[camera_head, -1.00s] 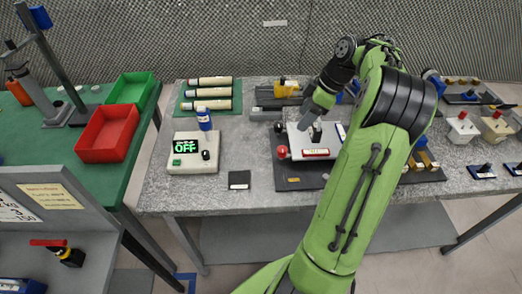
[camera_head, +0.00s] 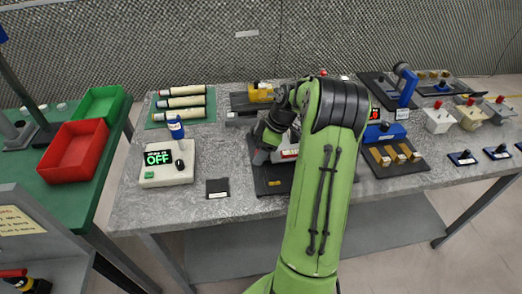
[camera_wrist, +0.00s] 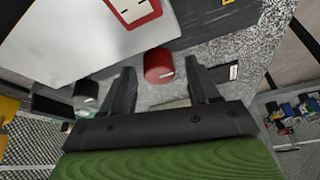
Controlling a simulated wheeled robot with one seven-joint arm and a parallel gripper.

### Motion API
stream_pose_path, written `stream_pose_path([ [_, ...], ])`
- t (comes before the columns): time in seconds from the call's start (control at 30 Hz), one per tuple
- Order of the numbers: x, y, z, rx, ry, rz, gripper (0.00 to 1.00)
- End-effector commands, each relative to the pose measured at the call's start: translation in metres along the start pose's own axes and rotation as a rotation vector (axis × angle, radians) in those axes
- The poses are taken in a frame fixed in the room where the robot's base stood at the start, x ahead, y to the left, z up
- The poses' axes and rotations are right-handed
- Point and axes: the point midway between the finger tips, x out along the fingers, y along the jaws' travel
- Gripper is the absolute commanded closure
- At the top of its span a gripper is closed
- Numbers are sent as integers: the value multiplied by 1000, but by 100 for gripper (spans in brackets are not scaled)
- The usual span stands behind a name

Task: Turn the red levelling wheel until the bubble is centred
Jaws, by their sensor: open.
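The red levelling wheel (camera_wrist: 158,65) shows in the wrist view as a short red knob with a pale mark on its face. It lies between the two dark fingers of my gripper (camera_wrist: 160,68), which are open, with a visible gap on each side. The white levelling plate (camera_wrist: 65,40) is above it at the left, carrying a red-framed level (camera_wrist: 132,8), cut off by the top edge; I cannot make out the bubble. A black knob (camera_wrist: 85,92) is left of the fingers. In the head view my gripper (camera_head: 262,155) is over the device's dark base (camera_head: 270,187), and the wheel is hidden.
A white box with an OFF display (camera_head: 167,162), a blue bottle (camera_head: 175,128) and a small dark pad (camera_head: 218,188) stand left of the device. A blue device (camera_head: 385,132) and a board with brass blocks (camera_head: 397,155) are close on the right.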

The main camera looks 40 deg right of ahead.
Motion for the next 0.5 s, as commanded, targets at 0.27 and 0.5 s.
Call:
stream_pose_path([
  [0.27,-1,0,0,0,0,0,73],
  [0.5,-1,0,0,1,0,0,96],
])
